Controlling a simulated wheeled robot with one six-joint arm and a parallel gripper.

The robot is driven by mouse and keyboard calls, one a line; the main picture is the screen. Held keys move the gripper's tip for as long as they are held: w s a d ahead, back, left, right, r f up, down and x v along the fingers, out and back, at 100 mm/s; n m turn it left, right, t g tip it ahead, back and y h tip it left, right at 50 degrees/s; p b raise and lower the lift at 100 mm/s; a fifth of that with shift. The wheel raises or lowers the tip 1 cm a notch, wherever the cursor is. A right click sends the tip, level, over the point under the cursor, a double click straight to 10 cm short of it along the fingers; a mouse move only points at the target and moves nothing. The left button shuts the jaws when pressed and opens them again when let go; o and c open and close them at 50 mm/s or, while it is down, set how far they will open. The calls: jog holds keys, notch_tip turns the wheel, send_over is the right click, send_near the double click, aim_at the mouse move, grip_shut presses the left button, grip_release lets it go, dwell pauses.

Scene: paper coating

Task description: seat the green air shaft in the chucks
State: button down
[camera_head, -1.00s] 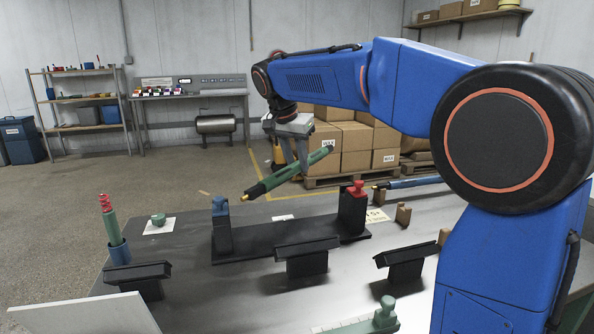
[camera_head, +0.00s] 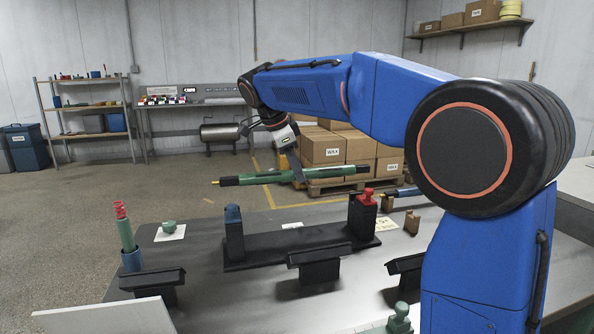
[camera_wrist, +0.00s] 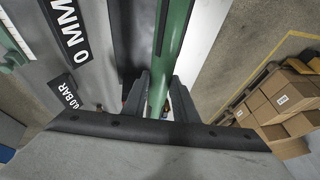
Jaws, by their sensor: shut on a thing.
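The green air shaft (camera_head: 270,177), with black bands and a brass tip at its left end, is held nearly level in the air. My gripper (camera_head: 298,172) is shut on it near its middle. The shaft also shows between the two fingers in the wrist view (camera_wrist: 170,45). In the head view the shaft appears above the two chucks, apart from both. The chuck with a blue top (camera_head: 233,232) is at the left and the chuck with a red top (camera_head: 362,214) at the right, both on a black base (camera_head: 295,243). How far the shaft is in depth from the chucks is unclear.
Black stands (camera_head: 320,262) stand in front of the base. A blue shaft (camera_head: 402,192) lies behind the red-topped chuck. A green knob (camera_head: 170,226) sits on a white card.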

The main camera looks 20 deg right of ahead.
jog(key=shift+f, duration=0.1)
dwell(0.3)
jog(key=shift+f, duration=2.75)
jog(key=shift+f, duration=2.05)
jog(key=c, duration=1.3)
grip_release()
jog(key=shift+c, duration=0.2)
jog(key=v, duration=1.7)
jog(key=shift+r, duration=0.25)
